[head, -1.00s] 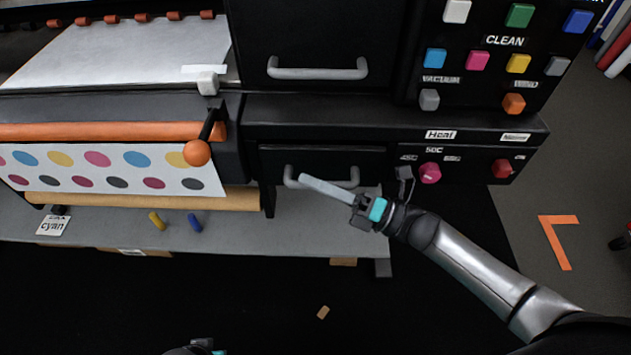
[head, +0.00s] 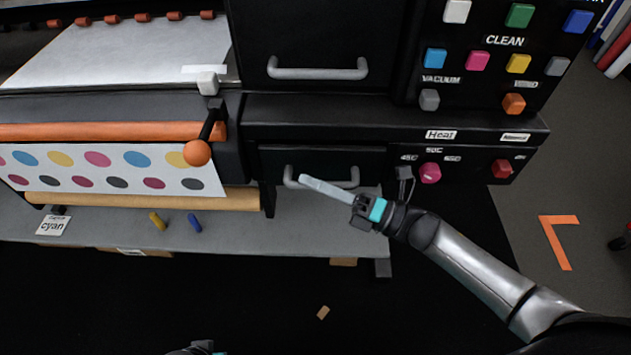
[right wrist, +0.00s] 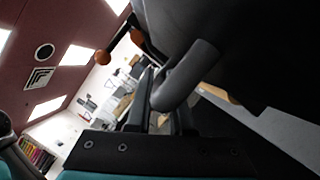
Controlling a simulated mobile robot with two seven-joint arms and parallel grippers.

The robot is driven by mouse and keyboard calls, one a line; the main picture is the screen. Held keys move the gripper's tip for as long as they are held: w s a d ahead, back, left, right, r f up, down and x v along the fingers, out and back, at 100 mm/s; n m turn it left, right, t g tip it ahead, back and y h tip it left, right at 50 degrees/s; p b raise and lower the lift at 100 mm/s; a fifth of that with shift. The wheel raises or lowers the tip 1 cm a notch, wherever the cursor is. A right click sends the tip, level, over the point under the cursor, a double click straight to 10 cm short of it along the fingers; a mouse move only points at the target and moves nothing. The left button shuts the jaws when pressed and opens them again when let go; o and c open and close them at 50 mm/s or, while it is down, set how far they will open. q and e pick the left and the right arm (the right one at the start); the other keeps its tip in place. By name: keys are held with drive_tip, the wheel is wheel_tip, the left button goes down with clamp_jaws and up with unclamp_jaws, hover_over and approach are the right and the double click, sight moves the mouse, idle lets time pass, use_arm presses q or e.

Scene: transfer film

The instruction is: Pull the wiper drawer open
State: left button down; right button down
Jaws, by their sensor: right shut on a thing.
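The wiper drawer (head: 272,159) appears to be the small black drawer under the dark ledge, with a grey bar handle (head: 290,178). Its front looks flush with the housing. My right gripper (head: 306,182) reaches in from the lower right and is shut on the handle, its fingers covering part of the bar. In the right wrist view the thick grey handle (right wrist: 186,75) runs between the fingers. Only a small part of my left gripper (head: 203,347) shows at the bottom edge, so its jaws are hidden.
A larger black drawer with a grey handle (head: 318,72) is above. An orange-knobbed lever (head: 197,153) stands left of the wiper drawer. A button panel (head: 500,70) and heat knobs (head: 430,173) are on the right. Below is a grey shelf (head: 300,235) with dark floor in front.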

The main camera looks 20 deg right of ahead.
idle(0.5)
